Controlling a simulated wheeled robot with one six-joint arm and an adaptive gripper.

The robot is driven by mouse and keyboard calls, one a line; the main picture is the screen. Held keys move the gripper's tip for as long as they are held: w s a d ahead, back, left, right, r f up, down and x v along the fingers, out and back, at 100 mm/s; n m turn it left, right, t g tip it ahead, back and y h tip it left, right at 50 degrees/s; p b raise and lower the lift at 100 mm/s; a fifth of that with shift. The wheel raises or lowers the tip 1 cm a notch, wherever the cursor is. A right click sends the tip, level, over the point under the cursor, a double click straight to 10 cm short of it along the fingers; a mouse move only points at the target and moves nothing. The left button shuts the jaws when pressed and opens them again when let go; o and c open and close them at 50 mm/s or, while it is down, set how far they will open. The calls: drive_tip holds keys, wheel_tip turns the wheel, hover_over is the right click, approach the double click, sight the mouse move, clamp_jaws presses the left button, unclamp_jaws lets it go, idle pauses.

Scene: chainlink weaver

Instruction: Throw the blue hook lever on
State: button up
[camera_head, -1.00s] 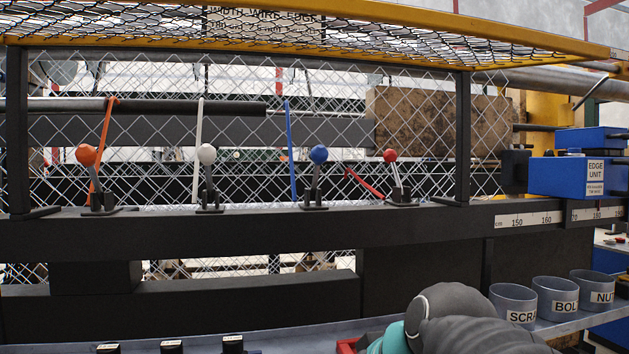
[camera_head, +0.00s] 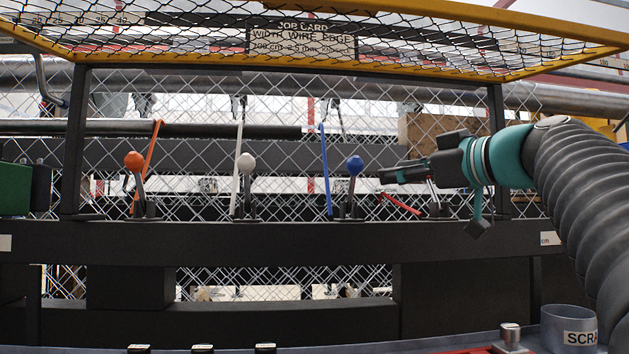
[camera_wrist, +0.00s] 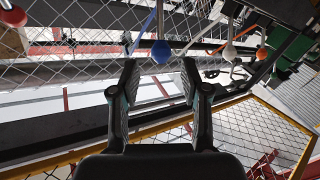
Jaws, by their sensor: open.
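The blue lever's ball knob (camera_head: 354,165) stands on a short grey stem above a dark bracket on the black beam. The stem leans slightly right. A blue hook rod (camera_head: 326,170) stands behind it at the mesh. My gripper (camera_head: 384,175) is open and empty, just right of the blue knob, and reaches in from the right. In the wrist view, the blue knob (camera_wrist: 161,52) lies beyond the gap between the open fingertips (camera_wrist: 158,78). I see no contact.
An orange knob (camera_head: 133,160) and a white knob (camera_head: 246,162) stand left on the same beam. The red lever is mostly behind my gripper; its red hook (camera_head: 402,204) shows. A yellow-framed mesh guard (camera_head: 430,55) overhangs the levers. A SCRAP-type cup (camera_head: 568,328) stands lower right.

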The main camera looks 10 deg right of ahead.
sight(353, 177)
drive_tip(key=p+x, duration=0.1)
drive_tip(key=x, duration=1)
drive_tip(key=shift+w+a+f+p, duration=0.1)
drive_tip(key=shift+w+a+p, duration=0.05)
drive_tip(key=shift+w+p, duration=0.2)
clamp_jaws()
